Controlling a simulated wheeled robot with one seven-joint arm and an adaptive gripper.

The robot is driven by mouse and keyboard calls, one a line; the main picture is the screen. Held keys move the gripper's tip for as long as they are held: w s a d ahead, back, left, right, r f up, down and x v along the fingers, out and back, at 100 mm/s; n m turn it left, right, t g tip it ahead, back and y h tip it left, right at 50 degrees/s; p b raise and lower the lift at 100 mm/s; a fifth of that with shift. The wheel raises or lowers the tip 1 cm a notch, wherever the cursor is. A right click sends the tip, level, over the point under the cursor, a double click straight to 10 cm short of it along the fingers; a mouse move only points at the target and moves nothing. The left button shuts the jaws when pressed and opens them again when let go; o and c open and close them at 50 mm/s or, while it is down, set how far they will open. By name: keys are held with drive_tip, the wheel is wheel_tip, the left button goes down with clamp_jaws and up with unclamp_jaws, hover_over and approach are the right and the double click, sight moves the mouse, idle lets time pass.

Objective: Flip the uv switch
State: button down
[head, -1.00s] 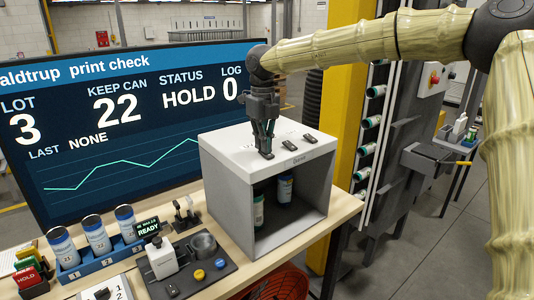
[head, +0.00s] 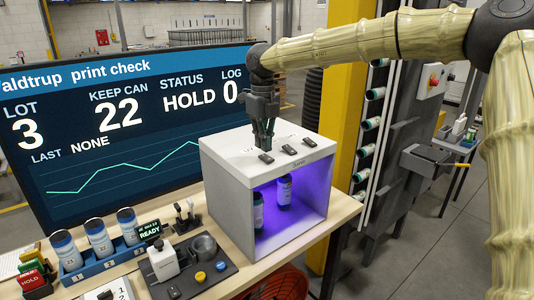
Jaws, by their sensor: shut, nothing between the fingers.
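The white light box (head: 228,163) stands on the wooden table with its front open. Its inside glows purple. Several small dark switches sit in a row on its top: a left one (head: 265,158), a middle one (head: 289,150) and a right one (head: 309,142). Their labels are too small to read. My gripper (head: 264,146) points down just above and behind the left switch, with its fingers shut and empty. I cannot tell whether the fingertips touch the switch. Two cans stand inside the box, one (head: 284,190) at the back and one (head: 258,212) at the left.
A large screen (head: 120,130) stands behind the box. A blue rack with several cans (head: 98,238) and a dark fixture with a grey cup (head: 203,246) stand to the left. A yellow post (head: 345,130) rises behind the box's right side.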

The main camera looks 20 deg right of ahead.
sight(263, 155)
drive_tip(key=shift+r+p, duration=1.85)
drive_tip(key=shift+r, duration=0.5)
